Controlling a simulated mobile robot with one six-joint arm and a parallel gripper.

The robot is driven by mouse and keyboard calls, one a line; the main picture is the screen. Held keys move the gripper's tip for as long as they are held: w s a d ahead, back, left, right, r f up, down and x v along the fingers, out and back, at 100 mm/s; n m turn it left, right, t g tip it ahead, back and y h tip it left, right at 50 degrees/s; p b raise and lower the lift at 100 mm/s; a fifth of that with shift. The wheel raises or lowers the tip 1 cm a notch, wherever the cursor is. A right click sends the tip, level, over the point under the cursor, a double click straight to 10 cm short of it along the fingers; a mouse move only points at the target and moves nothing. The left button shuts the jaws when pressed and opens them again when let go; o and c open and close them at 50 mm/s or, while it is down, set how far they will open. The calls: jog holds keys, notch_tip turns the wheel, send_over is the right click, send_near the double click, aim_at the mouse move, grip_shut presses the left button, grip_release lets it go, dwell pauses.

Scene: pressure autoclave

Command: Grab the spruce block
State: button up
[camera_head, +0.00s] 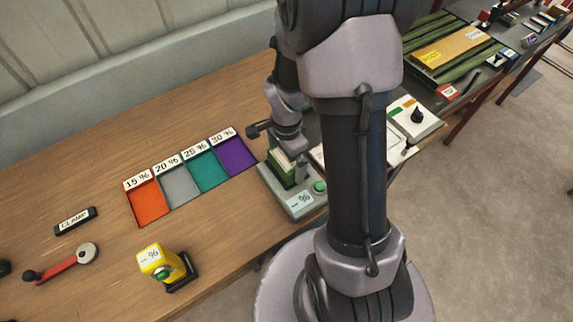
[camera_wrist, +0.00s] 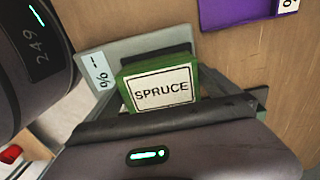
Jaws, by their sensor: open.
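The spruce block (camera_wrist: 160,90) is green with a white label reading SPRUCE, seen in the wrist view. It sits in the dark slot of a grey meter (camera_wrist: 101,66) whose display reads "-- %". In the head view the block (camera_head: 283,172) stands on the same meter (camera_head: 303,207), near its green button. My gripper (camera_wrist: 188,103) is open and close above the block. One finger shows to the right of the block; the gripper body hides the block's near part. I cannot tell whether the fingers touch it.
Orange, grey, teal and purple trays (camera_head: 146,204) marked 15 to 30 % lie left of the meter. A yellow handheld meter (camera_head: 160,262), a red-handled tool (camera_head: 62,264) and a CLAMP label (camera_head: 75,221) are further left. A white box with a black knob (camera_head: 416,117) stands to the right.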

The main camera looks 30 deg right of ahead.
jog(key=c, duration=1.3)
